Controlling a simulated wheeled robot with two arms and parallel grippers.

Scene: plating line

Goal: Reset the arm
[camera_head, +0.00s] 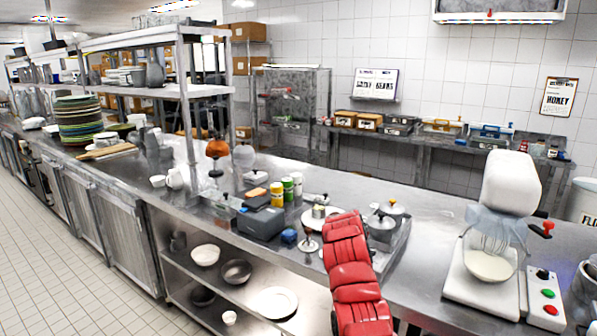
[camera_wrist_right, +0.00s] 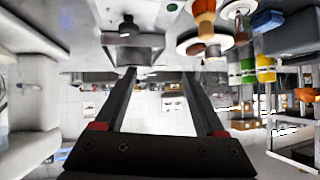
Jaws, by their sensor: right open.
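My red right arm (camera_head: 352,280) reaches up from the bottom middle of the head view, over the front of the steel counter (camera_head: 430,225). Its gripper cannot be made out at the arm's far end there. In the right wrist view, which is upside down, my right gripper (camera_wrist_right: 158,75) shows two dark fingers spread wide apart. The space between them is empty and the fingers hold nothing. My left arm and left gripper are not in view.
A white mixer (camera_head: 508,190) with a bowl stands right of the arm. Lidded pots (camera_head: 381,225), a grey box (camera_head: 262,222), a blue sponge (camera_head: 289,237) and several bottles (camera_head: 277,194) crowd the counter nearby. The counter between pots and mixer is mostly clear.

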